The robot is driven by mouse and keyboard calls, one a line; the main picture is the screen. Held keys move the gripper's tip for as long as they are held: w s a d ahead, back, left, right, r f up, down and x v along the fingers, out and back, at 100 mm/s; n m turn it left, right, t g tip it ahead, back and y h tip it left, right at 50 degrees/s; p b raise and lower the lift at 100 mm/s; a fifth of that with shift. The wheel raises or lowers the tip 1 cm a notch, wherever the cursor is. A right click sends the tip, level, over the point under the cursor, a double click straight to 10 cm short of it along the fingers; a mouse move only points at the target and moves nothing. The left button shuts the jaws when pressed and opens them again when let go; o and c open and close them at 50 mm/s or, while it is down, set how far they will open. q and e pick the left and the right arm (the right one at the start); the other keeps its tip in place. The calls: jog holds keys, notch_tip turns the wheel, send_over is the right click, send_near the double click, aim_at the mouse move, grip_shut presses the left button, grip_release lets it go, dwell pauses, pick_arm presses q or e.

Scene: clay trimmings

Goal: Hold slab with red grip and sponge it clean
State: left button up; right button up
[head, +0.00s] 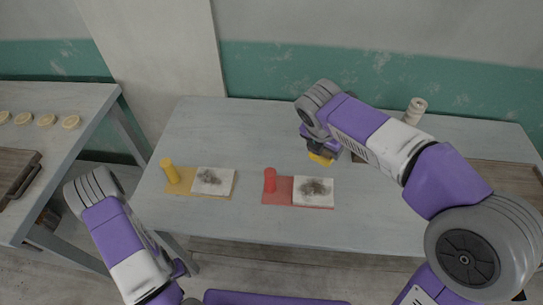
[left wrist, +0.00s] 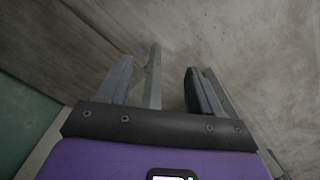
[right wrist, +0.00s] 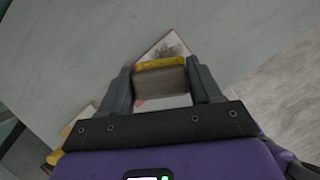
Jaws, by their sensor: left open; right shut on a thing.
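A red base (head: 279,196) with an upright red grip (head: 269,180) carries a white slab (head: 314,199) with a dark grey smear. My right gripper (head: 327,150) is shut on a yellow-and-brown sponge (right wrist: 160,80), above the table behind the slab. The sponge (head: 320,159) also shows below it in the head view. In the right wrist view the smeared slab (right wrist: 170,48) lies partly hidden beyond the sponge. My left gripper (left wrist: 165,90) is open and empty, low in front of the table, away from the red grip; its fingers are unclear in the head view.
A yellow base with a yellow grip (head: 169,170) and a second smeared slab (head: 212,187) lies to the left. A white roll-like object (head: 415,110) stands at the back right. A side table (head: 75,100) at left holds several small round pieces. The middle back is clear.

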pick_arm(q)
jog(key=s+a+r+n+y, duration=0.1)
jog(key=a+r+y, duration=0.15)
jog(key=a, duration=1.35)
jog(key=w+a+r+t, duration=0.1)
jog(key=w+a+r, duration=0.2)
jog(key=w+r, duration=0.9)
jog(key=w+a+r+t, duration=0.1)
jog(key=w+a+r, duration=0.1)
jog(key=w+r, duration=0.95)
jog(key=w+d+r+m+h, duration=0.1)
jog(key=w+d+r+m, duration=0.1)
jog(key=w+d+r, duration=0.7)
jog(key=m+g+h, duration=0.1)
jog(key=m+g, duration=0.1)
jog(key=m, duration=0.2)
send_near(270, 182)
jog(key=shift+w+a+f, duration=0.1)
jog(key=shift+w+a, duration=0.05)
jog(key=shift+w, duration=0.25)
jog(key=shift+w+a+f, duration=0.1)
jog(key=shift+w+a, duration=0.05)
jog(key=shift+w, duration=0.25)
jog(key=shift+s+d+f, duration=0.1)
jog(key=shift+f, duration=0.05)
notch_tip(270, 182, down, 11)
jog(key=shift+f, duration=0.25)
